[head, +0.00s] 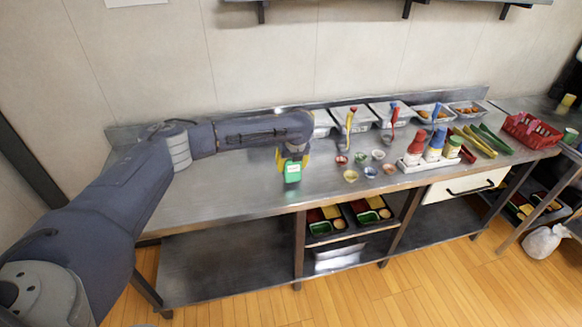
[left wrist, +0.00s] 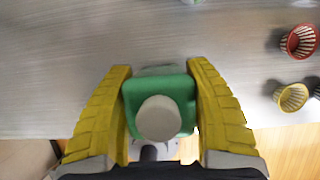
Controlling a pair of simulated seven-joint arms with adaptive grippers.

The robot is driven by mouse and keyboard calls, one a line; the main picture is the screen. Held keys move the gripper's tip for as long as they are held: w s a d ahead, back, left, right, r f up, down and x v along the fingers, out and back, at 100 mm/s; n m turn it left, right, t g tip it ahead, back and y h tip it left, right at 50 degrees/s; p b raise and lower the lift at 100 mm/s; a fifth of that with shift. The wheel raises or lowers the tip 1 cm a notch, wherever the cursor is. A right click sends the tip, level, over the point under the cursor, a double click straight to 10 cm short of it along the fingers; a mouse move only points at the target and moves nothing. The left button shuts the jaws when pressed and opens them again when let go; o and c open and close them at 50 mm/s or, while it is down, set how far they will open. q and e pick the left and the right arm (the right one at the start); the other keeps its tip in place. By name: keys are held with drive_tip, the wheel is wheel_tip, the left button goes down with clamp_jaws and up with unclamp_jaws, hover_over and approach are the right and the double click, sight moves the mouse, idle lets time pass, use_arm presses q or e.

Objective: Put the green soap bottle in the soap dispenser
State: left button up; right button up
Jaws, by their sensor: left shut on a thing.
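The green soap bottle (head: 293,172) has a white label and is held over the front part of the steel counter. My left gripper (head: 292,155), with yellow fingers, is shut on it. In the left wrist view the green bottle (left wrist: 160,84) sits between the two yellow fingers of the left gripper (left wrist: 160,100), with its white round cap facing the camera. I cannot make out a soap dispenser in either view. My right gripper is not in view.
Small paper cups (head: 351,176) stand to the right of the bottle. Beyond them are squeeze bottles in a white holder (head: 411,167), steel food bins (head: 357,120) along the back and a red basket (head: 531,131). The counter's left half (head: 215,187) is clear. Bento trays (head: 321,228) sit on the shelf below.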

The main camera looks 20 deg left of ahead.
use_arm(q)
drive_tip(key=shift+f, duration=0.7)
drive_tip(key=shift+f, duration=0.1)
drive_tip(key=o, duration=1.4)
